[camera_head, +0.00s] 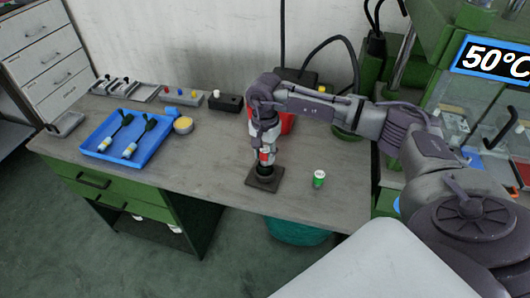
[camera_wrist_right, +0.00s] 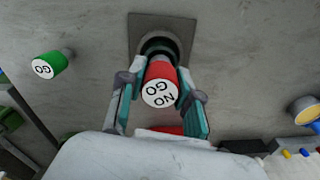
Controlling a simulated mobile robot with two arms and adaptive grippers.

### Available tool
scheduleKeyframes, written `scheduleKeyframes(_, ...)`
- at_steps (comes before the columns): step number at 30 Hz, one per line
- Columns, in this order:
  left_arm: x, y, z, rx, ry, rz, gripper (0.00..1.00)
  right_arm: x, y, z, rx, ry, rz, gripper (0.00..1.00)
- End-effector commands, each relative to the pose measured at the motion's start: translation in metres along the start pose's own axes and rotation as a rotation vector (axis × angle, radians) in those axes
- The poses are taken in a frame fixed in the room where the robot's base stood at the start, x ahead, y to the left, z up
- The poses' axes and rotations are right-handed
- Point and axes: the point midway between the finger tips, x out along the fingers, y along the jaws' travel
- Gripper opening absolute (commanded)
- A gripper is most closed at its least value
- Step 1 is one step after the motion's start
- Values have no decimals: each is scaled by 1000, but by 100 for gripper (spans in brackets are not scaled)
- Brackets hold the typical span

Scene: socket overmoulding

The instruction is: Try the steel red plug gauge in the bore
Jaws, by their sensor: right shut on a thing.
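The gauge stands roughly upright over the dark round socket (camera_wrist_right: 161,46) on a dark square plate (camera_head: 258,185). Its lower end meets the socket's mouth in the picture. I cannot tell whether it sits inside the bore or just above it. A green gauge marked "GO" (camera_head: 319,178) stands on the bench to the right, also in the right wrist view (camera_wrist_right: 50,65). My left gripper is not in view.
A blue tray (camera_head: 92,150) with two brush-like tools lies on the left, beside a yellow-topped pot (camera_head: 183,125). A black box (camera_head: 226,103) and a grey box with coloured knobs (camera_head: 181,98) stand behind.

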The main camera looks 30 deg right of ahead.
Motion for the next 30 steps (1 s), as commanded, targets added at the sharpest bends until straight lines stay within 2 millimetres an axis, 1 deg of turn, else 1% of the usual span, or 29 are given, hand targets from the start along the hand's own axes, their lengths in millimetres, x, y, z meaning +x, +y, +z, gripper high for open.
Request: scheduleKeyframes(30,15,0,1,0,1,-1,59,16,0,0,1,0,-1,0)
